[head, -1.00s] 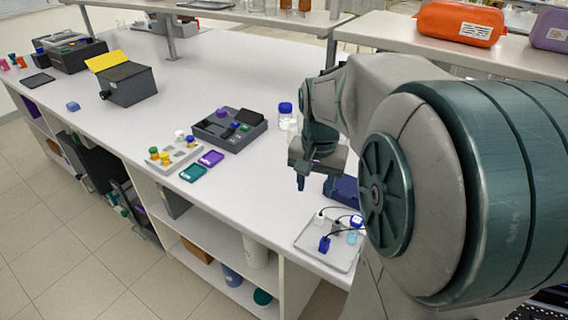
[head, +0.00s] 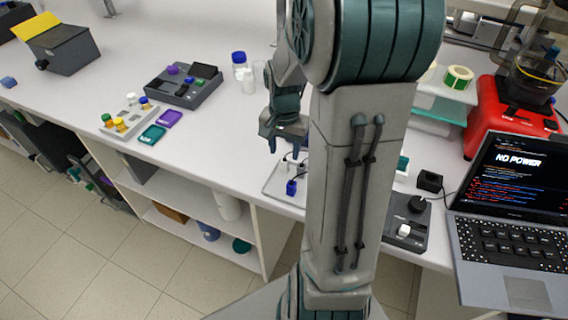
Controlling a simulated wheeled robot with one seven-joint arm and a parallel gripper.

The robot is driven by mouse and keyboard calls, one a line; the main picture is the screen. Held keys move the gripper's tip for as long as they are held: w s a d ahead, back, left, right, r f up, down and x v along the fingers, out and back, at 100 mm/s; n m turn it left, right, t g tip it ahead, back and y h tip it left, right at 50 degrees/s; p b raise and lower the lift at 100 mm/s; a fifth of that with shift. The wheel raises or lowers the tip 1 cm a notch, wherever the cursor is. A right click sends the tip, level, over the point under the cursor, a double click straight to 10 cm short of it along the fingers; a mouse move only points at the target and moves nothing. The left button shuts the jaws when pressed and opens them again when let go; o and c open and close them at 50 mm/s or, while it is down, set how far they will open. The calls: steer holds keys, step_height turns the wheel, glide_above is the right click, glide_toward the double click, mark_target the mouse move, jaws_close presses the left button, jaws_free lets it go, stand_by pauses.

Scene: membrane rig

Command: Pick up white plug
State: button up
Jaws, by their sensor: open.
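A small white plug (head: 284,165) with a dark cord lies on a light grey tray (head: 271,187) near the table's front edge, left of my arm. A blue plug (head: 291,187) stands on the same tray, closer to the front. My gripper (head: 286,146) is open and points down above the back of the tray. It appears close to the white plug in the picture, but I cannot tell the height gap. My arm hides the right part of the tray.
A dark grey device (head: 184,88) and a light rack (head: 129,119) with colored caps stand left. A blue-capped bottle (head: 239,62) stands behind.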

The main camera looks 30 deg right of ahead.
mark_target(285, 158)
step_height(285, 158, down, 4)
steer(key=shift+d+f, duration=0.1)
steer(key=shift+c, duration=0.3)
jaws_close()
steer(key=shift+r, duration=0.55)
steer(key=r, duration=0.2)
steer(key=d+r, duration=0.1)
steer(key=shift+s+r, duration=0.25)
steer(key=shift+r, duration=0.15)
steer(key=s+d+r+b, duration=0.1)
steer(key=s+d+r, duration=0.4)
steer(key=d, duration=0.4)
steer(key=shift+s+r+b, duration=0.3)
steer(key=shift+r+b, duration=0.05)
steer(key=shift+r, duration=0.3)
